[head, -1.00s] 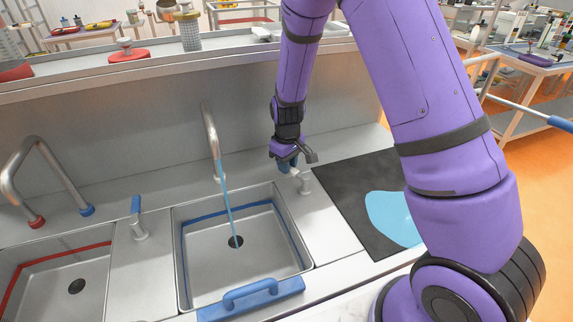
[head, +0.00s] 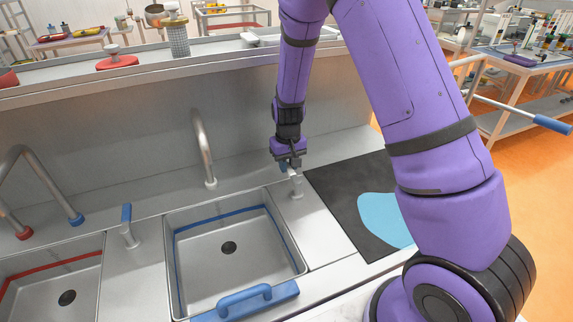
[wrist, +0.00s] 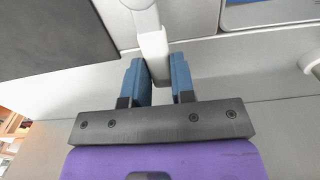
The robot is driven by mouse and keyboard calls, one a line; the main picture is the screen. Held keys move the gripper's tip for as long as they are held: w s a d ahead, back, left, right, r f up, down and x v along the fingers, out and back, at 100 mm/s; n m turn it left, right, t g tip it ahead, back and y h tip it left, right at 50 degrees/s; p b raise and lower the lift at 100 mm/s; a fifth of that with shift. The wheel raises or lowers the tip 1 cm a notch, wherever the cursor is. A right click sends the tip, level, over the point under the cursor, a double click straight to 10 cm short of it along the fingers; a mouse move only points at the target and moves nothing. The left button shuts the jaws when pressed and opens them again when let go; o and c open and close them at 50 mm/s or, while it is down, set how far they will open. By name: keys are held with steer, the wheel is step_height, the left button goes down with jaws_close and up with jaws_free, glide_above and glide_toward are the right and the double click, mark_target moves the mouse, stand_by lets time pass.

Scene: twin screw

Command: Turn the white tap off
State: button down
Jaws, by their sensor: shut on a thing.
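The white tap handle (head: 296,184) stands on the counter to the right of the blue-trimmed sink. My gripper (head: 289,168) is at the top of this handle. In the wrist view the white handle (wrist: 153,50) runs between the two blue fingers of my gripper (wrist: 158,80), and the gripper is shut on it. The curved metal spout (head: 203,150) stands behind the sink (head: 208,262). No water runs from the spout, and the sink's drain is bare.
A blue-topped handle (head: 129,226) stands left of the sink. A blue bar (head: 245,300) crosses the sink's front edge. A second sink with red trim (head: 75,258) lies at the left. A black mat (head: 350,215) with a light blue patch lies to the right.

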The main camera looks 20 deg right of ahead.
mark_target(288, 166)
steer(key=shift+d, duration=0.1)
steer(key=c, duration=1)
jaws_free()
steer(key=shift+o, duration=0.2)
steer(key=shift+r, duration=3.75)
